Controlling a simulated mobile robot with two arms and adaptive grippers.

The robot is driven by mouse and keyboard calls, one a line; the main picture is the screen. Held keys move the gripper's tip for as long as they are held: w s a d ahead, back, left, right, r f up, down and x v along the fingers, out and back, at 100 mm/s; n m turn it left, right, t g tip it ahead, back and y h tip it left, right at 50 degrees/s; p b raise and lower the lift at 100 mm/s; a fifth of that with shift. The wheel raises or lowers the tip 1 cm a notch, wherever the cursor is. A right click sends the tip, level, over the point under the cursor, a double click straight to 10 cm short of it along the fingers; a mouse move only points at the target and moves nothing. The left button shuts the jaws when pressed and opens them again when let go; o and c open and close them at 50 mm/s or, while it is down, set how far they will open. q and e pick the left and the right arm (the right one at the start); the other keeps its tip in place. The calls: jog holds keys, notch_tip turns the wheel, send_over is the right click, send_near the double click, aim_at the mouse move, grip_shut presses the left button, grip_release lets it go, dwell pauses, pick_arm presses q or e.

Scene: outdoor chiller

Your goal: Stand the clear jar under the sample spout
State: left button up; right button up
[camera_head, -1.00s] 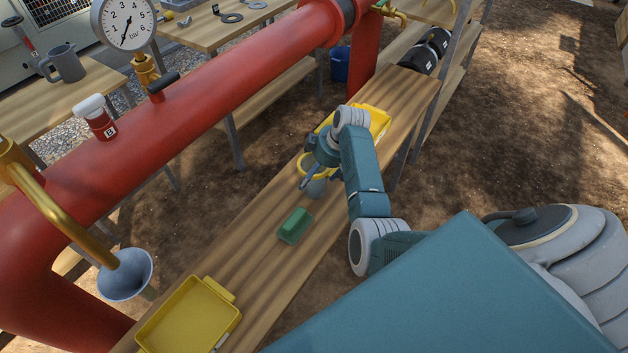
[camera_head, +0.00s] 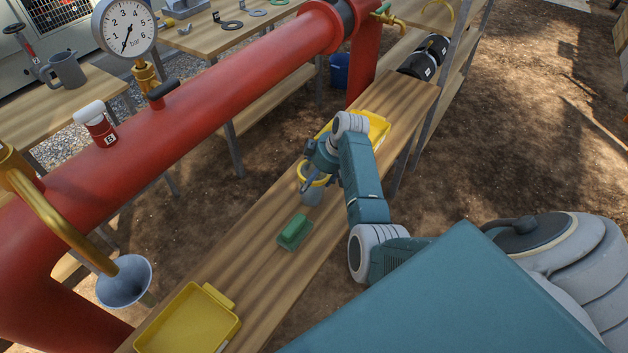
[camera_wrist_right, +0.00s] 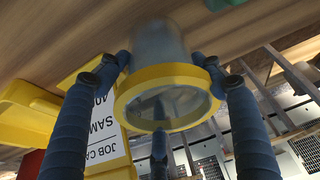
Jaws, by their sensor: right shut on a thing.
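The clear jar (camera_head: 312,196) with a yellow rim is in my right gripper (camera_head: 314,182), over the middle of the wooden bench. In the right wrist view the jar's rim (camera_wrist_right: 165,75) sits between the spread fingers of the right gripper (camera_wrist_right: 172,72), and the clear body (camera_wrist_right: 158,42) extends beyond it. I cannot tell whether its base touches the wood. A curved brass spout (camera_head: 62,222) is at the left, with a grey funnel (camera_head: 122,282) at its lower end. The jar is well to the right of it. My left gripper is out of view.
A green object (camera_head: 294,232) lies on the bench (camera_head: 262,262) between the jar and a yellow tray (camera_head: 190,322) at the near end. Another yellow tray (camera_head: 377,130) is behind my right arm. A red pipe (camera_head: 190,115) runs along the bench's left side.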

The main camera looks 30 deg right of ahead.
notch_tip(320, 180, up, 20)
jog(key=shift+w+f+b, duration=0.1)
jog(key=shift+b, duration=0.45)
jog(key=a+r+m+h, duration=0.1)
jog(key=a+r, duration=0.4)
jog(key=r, duration=0.3)
jog(key=a+r+m, duration=0.1)
jog(key=a+r, duration=0.4)
jog(key=r, duration=0.2)
jog(key=s+a+f+m, duration=0.1)
jog(key=s+a+f, duration=0.1)
jog(key=s, duration=0.3)
jog(key=s+a+f, duration=0.2)
jog(key=s+a, duration=0.1)
jog(key=s, duration=0.2)
jog(key=s+a+f+m, duration=0.1)
jog(key=s+a+f, duration=0.2)
jog(key=s, duration=0.2)
jog(key=shift+s+a+m+t+h, duration=0.3)
jog(key=shift+s+a+h, duration=0.05)
jog(key=shift+s+h, duration=0.05)
